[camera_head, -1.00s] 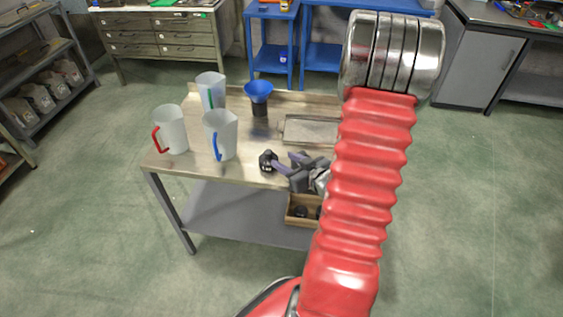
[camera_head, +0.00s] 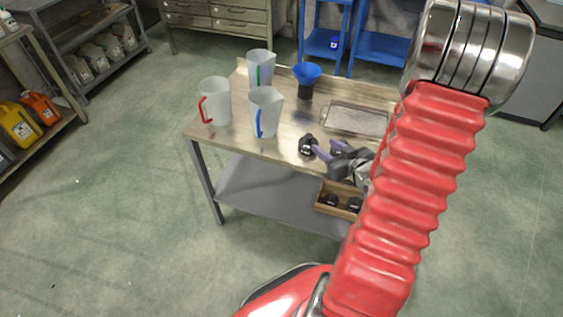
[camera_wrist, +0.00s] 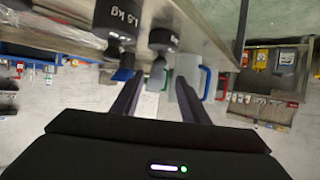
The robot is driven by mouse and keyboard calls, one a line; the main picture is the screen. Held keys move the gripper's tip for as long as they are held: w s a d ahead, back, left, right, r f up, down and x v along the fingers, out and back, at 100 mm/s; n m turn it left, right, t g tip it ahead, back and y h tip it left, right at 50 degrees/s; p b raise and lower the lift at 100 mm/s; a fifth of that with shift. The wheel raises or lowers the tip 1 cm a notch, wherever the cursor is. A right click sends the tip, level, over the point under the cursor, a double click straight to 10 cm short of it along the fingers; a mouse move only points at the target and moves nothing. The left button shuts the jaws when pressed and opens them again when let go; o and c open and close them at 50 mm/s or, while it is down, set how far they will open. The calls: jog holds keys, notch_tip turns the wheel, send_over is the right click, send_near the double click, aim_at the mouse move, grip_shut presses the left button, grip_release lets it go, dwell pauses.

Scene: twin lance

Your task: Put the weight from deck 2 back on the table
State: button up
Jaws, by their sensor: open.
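A black weight (camera_head: 308,145) shows by the table's front edge, left of my gripper (camera_head: 330,151), in the head view. I cannot tell from there whether it touches the table (camera_head: 290,112) or a finger. My gripper is open; its two fingers also show in the wrist view (camera_wrist: 160,80). That view shows a black weight marked 1.5 kg (camera_wrist: 118,20) and a second black weight (camera_wrist: 163,40) with partly visible lettering, beyond the fingertips. A wooden box (camera_head: 340,211) with black round pieces stands on the lower shelf (camera_head: 255,195), partly behind my arm.
Clear jugs with red (camera_head: 215,103), blue (camera_head: 265,113) and green (camera_head: 260,68) handles stand on the table's left. A blue funnel (camera_head: 307,74) and a metal tray (camera_head: 356,120) are behind the weight. My red arm covers the table's right side. The floor at left is clear.

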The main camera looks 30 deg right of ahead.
jog(key=w+a+r+g+h, duration=0.1)
jog(key=a+r+g, duration=0.1)
jog(key=a+r, duration=0.4)
jog(key=a+r+g+h, duration=0.2)
jog(key=a+r, duration=0.1)
jog(key=r, duration=0.5)
jog(key=s+a+r+g+y, duration=0.1)
jog(key=s+a+r+y, duration=0.1)
jog(key=s+a, duration=0.5)
jog(key=s+a+r+g+y, duration=0.2)
jog(key=s+a+r, duration=0.3)
jog(key=a, duration=0.7)
jog(key=shift+s+a+n+g, duration=0.3)
jog(key=shift+s+n, duration=0.1)
jog(key=shift+s, duration=0.85)
jog(key=shift+d, duration=0.1)
